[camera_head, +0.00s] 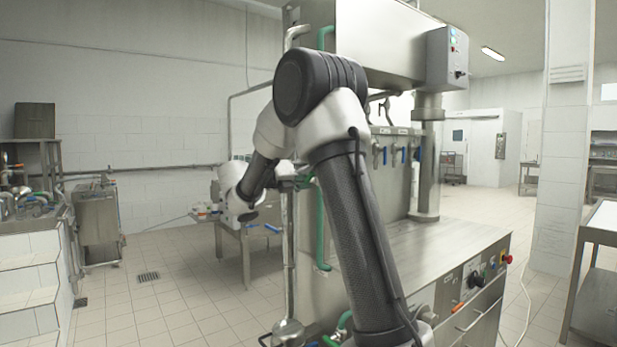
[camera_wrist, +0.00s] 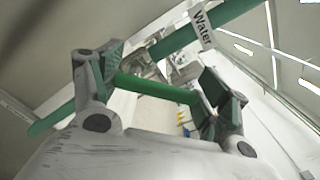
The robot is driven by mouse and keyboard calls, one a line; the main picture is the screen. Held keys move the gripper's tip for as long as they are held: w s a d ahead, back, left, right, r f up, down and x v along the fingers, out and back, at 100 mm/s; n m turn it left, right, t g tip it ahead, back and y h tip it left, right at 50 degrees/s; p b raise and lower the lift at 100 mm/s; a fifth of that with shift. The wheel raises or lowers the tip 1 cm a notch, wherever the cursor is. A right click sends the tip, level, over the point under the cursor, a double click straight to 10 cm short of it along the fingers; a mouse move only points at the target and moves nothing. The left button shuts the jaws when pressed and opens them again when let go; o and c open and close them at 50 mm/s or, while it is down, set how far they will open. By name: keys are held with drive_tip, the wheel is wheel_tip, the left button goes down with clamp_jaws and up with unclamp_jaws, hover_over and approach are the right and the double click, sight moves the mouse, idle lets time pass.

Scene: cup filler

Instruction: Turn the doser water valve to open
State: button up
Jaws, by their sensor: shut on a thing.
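In the wrist view a green pipe (camera_wrist: 215,30) with a white label reading "Water" (camera_wrist: 200,24) runs diagonally across the picture. The green bar-shaped valve handle (camera_wrist: 152,87) lies crosswise between the two fingers of my gripper (camera_wrist: 160,90). The fingers are closed on its two ends. A metal fitting (camera_wrist: 184,66) shows just behind the handle. In the head view the green pipe (camera_head: 322,225) runs down the side of the steel machine. My arm hides most of the valve and the fingertips there.
The steel filling machine (camera_head: 440,245) stands at the right, with a control box (camera_head: 447,58) and blue-handled taps (camera_head: 393,155). A low steel table (camera_head: 246,262) stands behind my wrist.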

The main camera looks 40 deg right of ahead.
drive_tip(key=n, duration=0.1)
drive_tip(key=w+n, duration=0.1)
drive_tip(key=n, duration=0.3)
drive_tip(key=shift+w+r, duration=0.15)
drive_tip(key=shift+r, duration=0.1)
drive_tip(key=shift+w+n, duration=0.25)
drive_tip(key=shift+n, duration=0.9)
drive_tip(key=shift+w+n, duration=0.25)
drive_tip(key=shift+n, duration=0.9)
drive_tip(key=o, duration=1.5)
drive_tip(key=shift+f, duration=0.1)
drive_tip(key=shift+c, duration=0.2)
drive_tip(key=a, duration=1.2)
drive_tip(key=shift+s, duration=0.2)
